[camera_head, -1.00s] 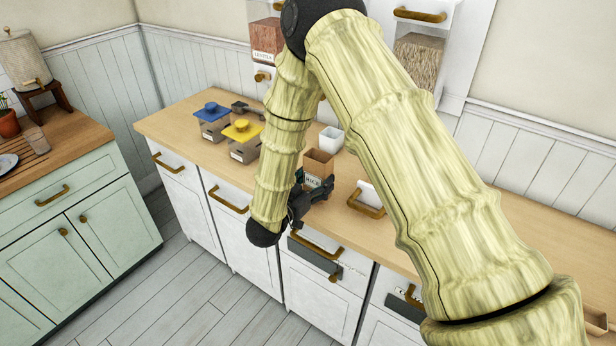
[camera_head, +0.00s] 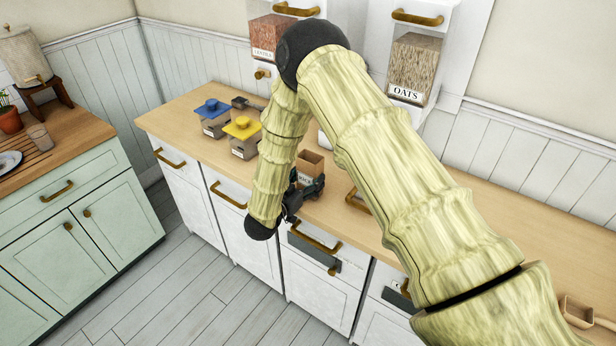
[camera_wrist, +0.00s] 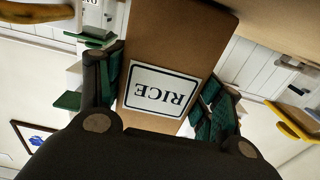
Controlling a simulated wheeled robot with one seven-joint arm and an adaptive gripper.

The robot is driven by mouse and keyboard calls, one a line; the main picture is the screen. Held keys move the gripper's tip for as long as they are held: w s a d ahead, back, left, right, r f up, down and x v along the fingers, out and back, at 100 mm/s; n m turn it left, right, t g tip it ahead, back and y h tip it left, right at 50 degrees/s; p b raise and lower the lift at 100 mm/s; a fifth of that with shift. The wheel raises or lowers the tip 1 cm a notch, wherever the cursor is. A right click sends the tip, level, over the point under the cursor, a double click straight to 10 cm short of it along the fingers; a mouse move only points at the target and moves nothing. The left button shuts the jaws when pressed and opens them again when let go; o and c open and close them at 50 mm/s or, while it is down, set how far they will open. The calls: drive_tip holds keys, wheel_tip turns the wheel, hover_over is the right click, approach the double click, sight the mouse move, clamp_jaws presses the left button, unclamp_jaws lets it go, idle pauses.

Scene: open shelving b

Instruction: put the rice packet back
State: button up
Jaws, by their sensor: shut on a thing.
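Whether the packet's bottom touches the counter cannot be told. My arm hides part of the counter and the wall behind.
A blue-lidded jar (camera_head: 212,118) and a yellow-lidded jar (camera_head: 243,137) stand left of my arm. Wall dispensers hold lentils (camera_head: 271,36) and OATS (camera_head: 413,66). A brass-handled item (camera_head: 357,199) lies right of the packet. The counter's right part (camera_head: 530,225) is mostly clear.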

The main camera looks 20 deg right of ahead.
drive_tip(key=shift+f, duration=0.2)
drive_tip(key=o, duration=1.2)
drive_tip(key=shift+o, duration=0.2)
drive_tip(key=shift+r, duration=0.1)
drive_tip(key=shift+r, duration=0.15)
drive_tip(key=b+v, duration=0.5)
drive_tip(key=v, duration=0.7)
drive_tip(key=shift+s, duration=0.1)
